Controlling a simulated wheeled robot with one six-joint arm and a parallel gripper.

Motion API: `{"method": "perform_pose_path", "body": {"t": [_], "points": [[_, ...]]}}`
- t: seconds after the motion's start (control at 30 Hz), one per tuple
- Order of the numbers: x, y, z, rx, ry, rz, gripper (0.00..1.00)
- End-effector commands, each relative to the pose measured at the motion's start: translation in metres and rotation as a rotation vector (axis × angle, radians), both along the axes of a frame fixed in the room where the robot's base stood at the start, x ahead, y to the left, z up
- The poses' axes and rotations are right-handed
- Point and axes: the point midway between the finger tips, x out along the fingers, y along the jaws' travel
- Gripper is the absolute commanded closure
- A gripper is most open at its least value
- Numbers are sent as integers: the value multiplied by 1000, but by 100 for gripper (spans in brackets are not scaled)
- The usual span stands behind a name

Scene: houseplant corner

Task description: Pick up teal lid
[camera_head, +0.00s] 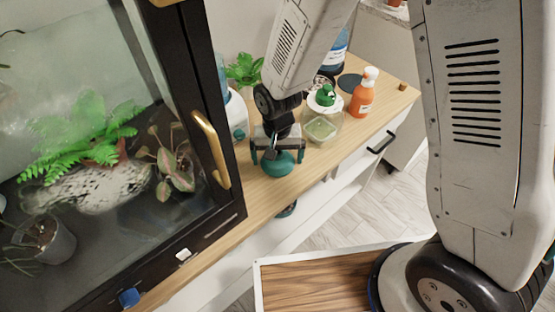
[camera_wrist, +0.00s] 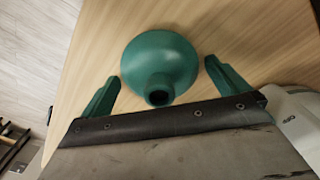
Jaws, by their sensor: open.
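My gripper (camera_head: 277,150) is open above the lid, one finger on each side. In the wrist view my gripper (camera_wrist: 162,85) shows a gap between each finger and the lid. The head view partly hides the lid behind the gripper.
A glass jar with a green top (camera_head: 323,122), an orange bottle (camera_head: 363,92) and a dark disc (camera_head: 349,83) stand to the right. A black-framed glass terrarium (camera_head: 195,125) with plants is close on the left. A white bottle (camera_head: 236,115) stands behind the gripper. A wood-floored tray (camera_head: 320,285) is below.

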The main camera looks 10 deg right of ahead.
Motion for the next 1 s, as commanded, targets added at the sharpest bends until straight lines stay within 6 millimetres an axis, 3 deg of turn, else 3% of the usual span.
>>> {"method": "perform_pose_path", "body": {"t": [0.17,0.3,0.7,1.0], "points": [[0,0,0,1,-1,0,0],[0,0,0,1,-1,0,36],[1,0,3,1,-2,0,36],[2,-3,26,3,-4,-5,36]]}}
